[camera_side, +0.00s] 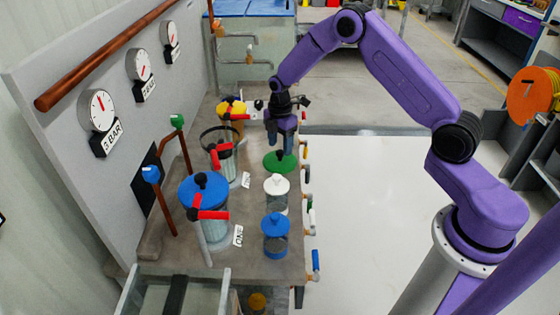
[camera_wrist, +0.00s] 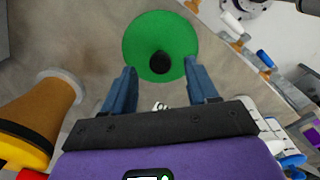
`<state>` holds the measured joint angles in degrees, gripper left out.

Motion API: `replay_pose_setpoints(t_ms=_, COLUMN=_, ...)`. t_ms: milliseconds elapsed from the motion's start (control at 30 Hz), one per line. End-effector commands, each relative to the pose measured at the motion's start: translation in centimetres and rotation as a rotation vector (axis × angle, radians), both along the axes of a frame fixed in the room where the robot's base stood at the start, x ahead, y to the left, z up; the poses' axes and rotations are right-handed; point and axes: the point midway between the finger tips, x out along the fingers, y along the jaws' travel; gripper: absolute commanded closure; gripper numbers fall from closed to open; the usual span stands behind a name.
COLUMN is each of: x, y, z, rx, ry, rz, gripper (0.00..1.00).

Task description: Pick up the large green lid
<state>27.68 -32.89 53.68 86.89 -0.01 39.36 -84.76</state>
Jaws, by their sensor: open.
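The large green lid (camera_side: 271,165) is a flat green disc lying on the grey-brown bench top, right of the pump cylinders. In the wrist view the green lid (camera_wrist: 150,30) shows whole, with a round black knob (camera_wrist: 160,62) on it. My gripper (camera_side: 284,145) points down over the lid, with its fingers close to the knob. In the wrist view my gripper (camera_wrist: 160,72) is open, one blue finger on each side of the knob and level with its near edge. I cannot tell whether the fingers touch the knob; nothing is held.
A white-lidded jar (camera_side: 277,186) and a blue-lidded jar (camera_side: 276,226) stand nearer the camera. A large blue-lidded cylinder (camera_side: 203,188) with red handles and an open cylinder (camera_side: 222,150) stand left. Small valves line the bench's right edge. A yellow-topped cylinder (camera_wrist: 40,110) is close at left.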

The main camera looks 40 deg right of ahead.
Motion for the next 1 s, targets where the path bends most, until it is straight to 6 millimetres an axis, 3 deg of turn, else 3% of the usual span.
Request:
replay_pose_setpoints(t_ms=233, x=0.0, y=0.1, z=-3.4, rx=0.000, ry=0.003, rz=-0.001, gripper=0.42)
replay_pose_setpoints(t_ms=567, x=0.0, y=0.1, z=-3.9, rx=0.000, ry=0.000, rz=0.000, gripper=0.42)
replay_pose_setpoints(t_ms=733, x=0.0, y=0.1, z=-3.9, rx=0.000, ry=0.001, rz=0.000, gripper=0.97)
replay_pose_setpoints(t_ms=1000, x=0.0, y=0.1, z=-3.9, rx=0.000, ry=0.000, rz=0.000, gripper=1.00)
